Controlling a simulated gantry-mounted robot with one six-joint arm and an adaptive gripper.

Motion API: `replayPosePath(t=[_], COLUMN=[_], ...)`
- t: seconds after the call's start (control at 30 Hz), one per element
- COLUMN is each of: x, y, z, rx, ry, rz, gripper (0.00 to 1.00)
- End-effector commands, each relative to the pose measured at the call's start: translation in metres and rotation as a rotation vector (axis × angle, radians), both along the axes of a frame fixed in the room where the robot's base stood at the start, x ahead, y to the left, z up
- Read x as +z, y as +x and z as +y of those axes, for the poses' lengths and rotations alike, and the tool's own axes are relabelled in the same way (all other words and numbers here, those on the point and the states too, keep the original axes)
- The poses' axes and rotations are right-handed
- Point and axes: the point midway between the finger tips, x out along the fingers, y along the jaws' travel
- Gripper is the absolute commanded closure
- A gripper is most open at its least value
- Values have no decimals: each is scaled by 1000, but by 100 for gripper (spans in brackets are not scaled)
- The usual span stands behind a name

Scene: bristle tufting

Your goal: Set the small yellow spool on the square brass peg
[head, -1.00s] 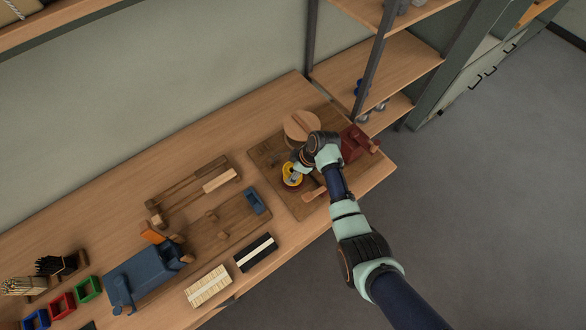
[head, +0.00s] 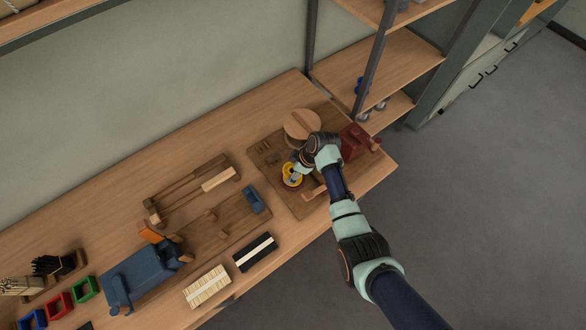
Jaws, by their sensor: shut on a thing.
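A yellow spool (head: 291,180) is at the tip of my gripper (head: 296,173), over the brown board (head: 292,204) at the right end of the bench. My gripper points down and to the left and is shut on the yellow spool. A second yellow patch shows just above it; I cannot tell whether it is part of the same spool. Whether the spool touches the board is too small to tell. I cannot make out the square brass peg; it may be hidden by the spool or my gripper.
A round wooden disc (head: 301,125) lies behind my gripper and a dark red block (head: 354,142) stands to its right. Small dark pieces (head: 268,153) sit on the board. A wooden-handled piece (head: 313,193) lies in front. A blue vise-like tool (head: 145,273) is far left.

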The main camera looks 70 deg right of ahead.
Motion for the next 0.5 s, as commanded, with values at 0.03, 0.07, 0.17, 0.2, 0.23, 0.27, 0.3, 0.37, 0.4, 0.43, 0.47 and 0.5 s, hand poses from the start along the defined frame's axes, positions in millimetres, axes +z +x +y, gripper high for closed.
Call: replayPosePath(t=[0.03, 0.07, 0.17, 0.2, 0.23, 0.27, 0.3, 0.37, 0.4, 0.43, 0.47, 0.5], x=[0, 0, 0, 0, 0, -1, -1, -2, -3, -3, -4, -4], y=[0, 0, 0, 0, 0, 0, 0, 0, 0, 0, 0, 0], z=[0, 0, 0, 0, 0, 0, 0, 0, 0, 0, 0, 0], rx=[0, 0, 0, 0, 0, 0, 0, 0, 0, 0, 0, 0], ry=[0, 0, 0, 0, 0, 0, 0, 0, 0, 0, 0, 0], rz=[0, 0, 0, 0, 0, 0, 0, 0, 0, 0, 0, 0], gripper=[64, 64, 64, 64, 64, 64, 64, 64, 64, 64, 64, 64])
